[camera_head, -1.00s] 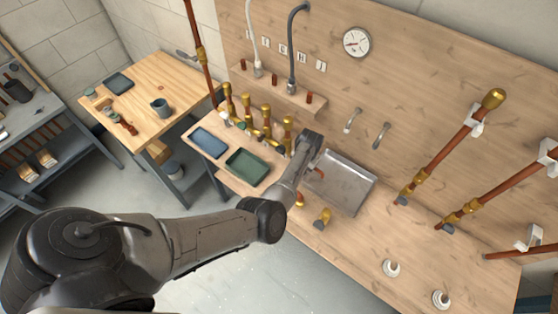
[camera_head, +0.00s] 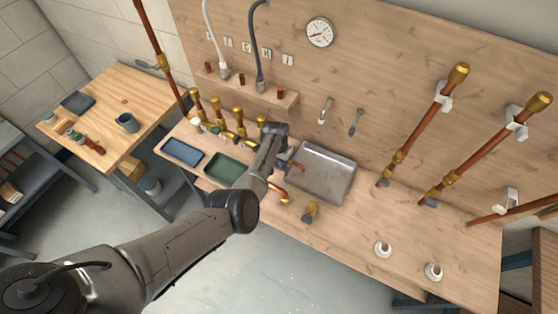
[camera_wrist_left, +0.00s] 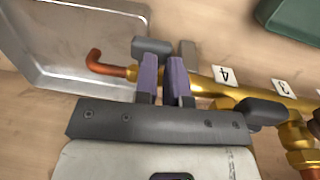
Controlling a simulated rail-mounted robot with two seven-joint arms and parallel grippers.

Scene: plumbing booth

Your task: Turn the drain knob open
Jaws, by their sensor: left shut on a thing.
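In the left wrist view, a brass manifold pipe (camera_wrist_left: 215,89) runs across the bench. Another dark handle (camera_wrist_left: 262,112) sits farther right on the manifold. In the head view, my left wrist covers this end of the manifold, and the copper spout (camera_head: 297,165) shows beside it. My right gripper is not in view.
The metal tray (camera_head: 343,183) lies right of the gripper. Green (camera_head: 228,170) and blue (camera_head: 181,152) trays lie left. Several brass valves (camera_head: 215,104) stand behind. Pipes hang on the board at the right.

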